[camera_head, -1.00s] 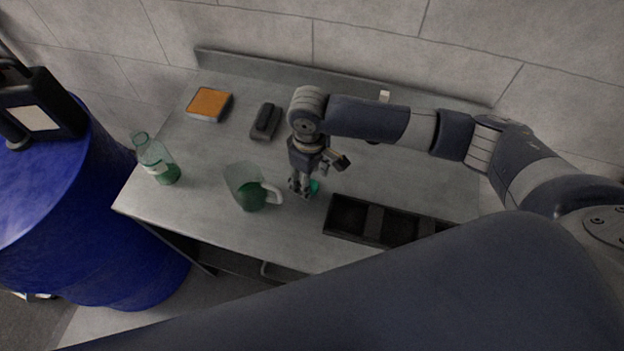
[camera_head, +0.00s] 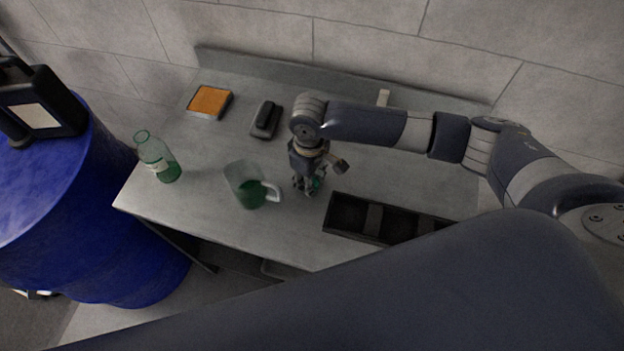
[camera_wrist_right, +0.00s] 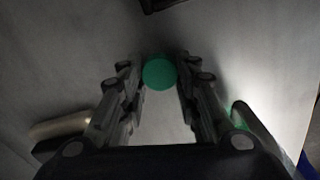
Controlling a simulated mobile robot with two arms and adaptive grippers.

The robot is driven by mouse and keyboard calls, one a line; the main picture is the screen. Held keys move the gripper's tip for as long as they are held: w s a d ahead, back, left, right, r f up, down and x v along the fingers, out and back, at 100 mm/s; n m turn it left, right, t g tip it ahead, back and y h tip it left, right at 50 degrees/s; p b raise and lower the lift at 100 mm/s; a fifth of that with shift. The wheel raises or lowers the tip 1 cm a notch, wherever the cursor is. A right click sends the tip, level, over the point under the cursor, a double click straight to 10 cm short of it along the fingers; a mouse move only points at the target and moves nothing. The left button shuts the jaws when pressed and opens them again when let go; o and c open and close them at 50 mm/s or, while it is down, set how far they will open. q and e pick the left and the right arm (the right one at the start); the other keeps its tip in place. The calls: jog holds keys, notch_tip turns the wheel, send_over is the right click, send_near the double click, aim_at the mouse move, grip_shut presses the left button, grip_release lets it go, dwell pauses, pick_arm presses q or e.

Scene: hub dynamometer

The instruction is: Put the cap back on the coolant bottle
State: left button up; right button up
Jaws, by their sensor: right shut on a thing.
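The coolant bottle (camera_head: 158,160) is clear green with a pale label. It stands upright and open-topped near the left edge of the bench. My right gripper (camera_head: 308,188) is over the middle of the bench, to the right of the jug and well to the right of the bottle. It is shut on the green cap (camera_head: 317,183). In the right wrist view the round cap (camera_wrist_right: 160,72) sits between the fingertips of my right gripper (camera_wrist_right: 160,75). My left gripper is out of view.
A clear jug (camera_head: 247,186) with green liquid stands between gripper and bottle. A black divided tray (camera_head: 374,219) lies to the right. An orange-topped box (camera_head: 210,101) and a dark object (camera_head: 265,119) are behind. A blue drum (camera_head: 60,215) with a black canister (camera_head: 42,105) stands left.

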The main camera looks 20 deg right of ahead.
notch_tip(320, 180, up, 10)
jog(key=b, duration=0.1)
dwell(0.4)
